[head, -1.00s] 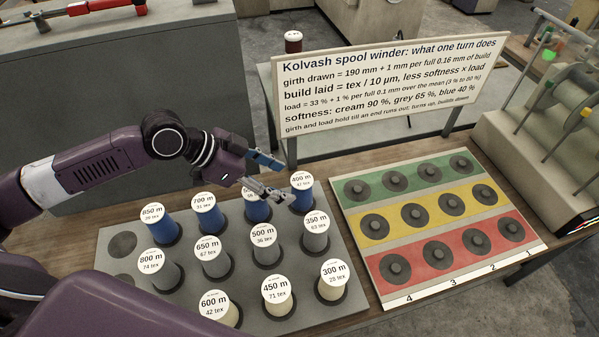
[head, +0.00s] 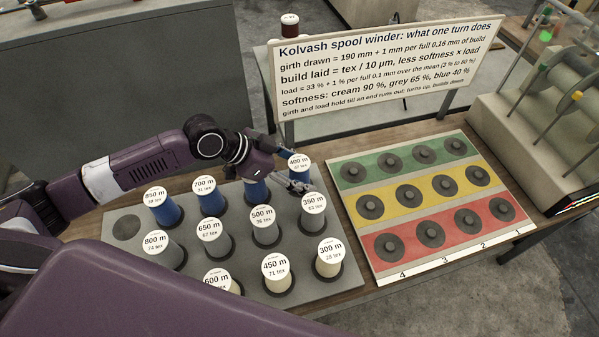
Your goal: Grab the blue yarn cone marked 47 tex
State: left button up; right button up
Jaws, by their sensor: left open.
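The blue yarn cone marked 400 m, whose small print looks like 47 tex (head: 299,162), stands upright at the back right corner of the grey peg tray (head: 123,258). My left gripper (head: 293,173) is open at this cone, one finger behind it and the other low in front. The cone's white top shows, but its blue side is mostly hidden by the gripper. I cannot tell whether the fingers touch it. Another blue cone (head: 256,191) stands to its left under the gripper, its label hidden. My right gripper is not in view.
Two more blue cones (head: 163,207) (head: 206,194) stand to the left in the back row. Grey cones (head: 265,228) and cream cones (head: 277,276) fill the nearer rows. A striped peg board (head: 436,284) lies right, its pegs empty. A sign (head: 388,66) stands behind.

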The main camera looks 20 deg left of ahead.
pick_arm(q)
jog(key=shift+a, duration=0.1)
jog(key=shift+c, duration=0.5)
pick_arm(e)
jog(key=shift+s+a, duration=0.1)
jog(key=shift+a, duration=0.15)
pick_arm(q)
jog(key=shift+c, duration=1.4)
jog(key=c, duration=0.9)
jog(key=shift+c, duration=0.2)
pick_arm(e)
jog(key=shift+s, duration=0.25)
pick_arm(q)
jog(key=shift+r, duration=0.1)
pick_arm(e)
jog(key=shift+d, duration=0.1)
